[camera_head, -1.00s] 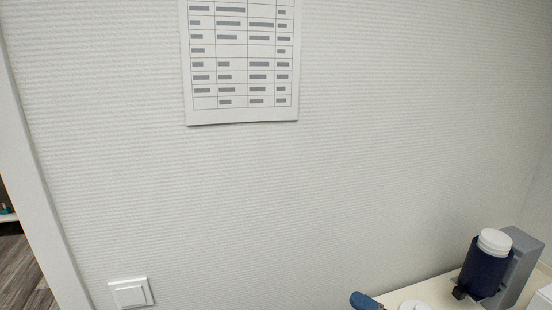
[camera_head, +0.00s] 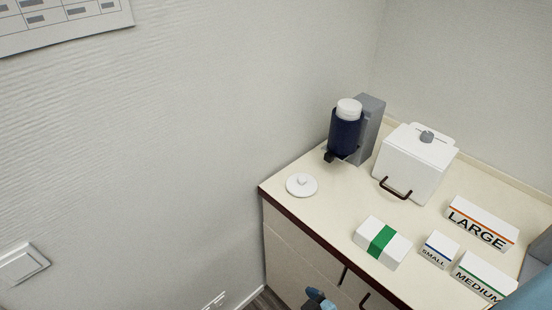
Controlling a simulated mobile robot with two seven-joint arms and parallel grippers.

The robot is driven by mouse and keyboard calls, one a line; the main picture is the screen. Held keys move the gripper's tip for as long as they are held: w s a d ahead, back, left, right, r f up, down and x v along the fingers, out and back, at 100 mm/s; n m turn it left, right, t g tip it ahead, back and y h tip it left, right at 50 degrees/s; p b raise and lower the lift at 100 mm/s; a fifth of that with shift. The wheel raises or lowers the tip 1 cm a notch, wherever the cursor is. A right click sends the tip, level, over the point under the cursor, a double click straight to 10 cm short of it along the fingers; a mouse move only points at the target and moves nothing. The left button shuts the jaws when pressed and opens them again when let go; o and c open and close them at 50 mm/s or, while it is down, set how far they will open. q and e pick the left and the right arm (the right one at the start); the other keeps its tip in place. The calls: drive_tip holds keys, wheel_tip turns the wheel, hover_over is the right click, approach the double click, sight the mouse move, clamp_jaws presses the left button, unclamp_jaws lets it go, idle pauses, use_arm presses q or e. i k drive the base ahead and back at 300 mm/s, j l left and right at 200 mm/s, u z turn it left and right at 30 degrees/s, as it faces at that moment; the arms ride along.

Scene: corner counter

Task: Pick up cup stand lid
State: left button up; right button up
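A round white lid (camera_head: 301,186) with a small knob on top lies flat on the cream counter, near its left front corner. It looks like the cup stand lid and nothing touches it. A dark blue container with a white top (camera_head: 346,130) stands against a grey block behind it, with a small black part low at its front. I cannot tell if this is the cup stand. A blue and dark piece, apparently of my own arm, shows at the bottom edge. No gripper fingers can be made out in view.
On the counter (camera_head: 332,208) stand a white lidded box (camera_head: 413,165) with a dark handle, a green-banded white box (camera_head: 382,243), and boxes marked LARGE (camera_head: 481,224), SMALL (camera_head: 439,249) and MEDIUM (camera_head: 484,276). Walls close off the left and back. Bare counter surrounds the lid.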

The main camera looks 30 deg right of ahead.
sight(302, 185)
drive_tip(key=z, duration=1.4)
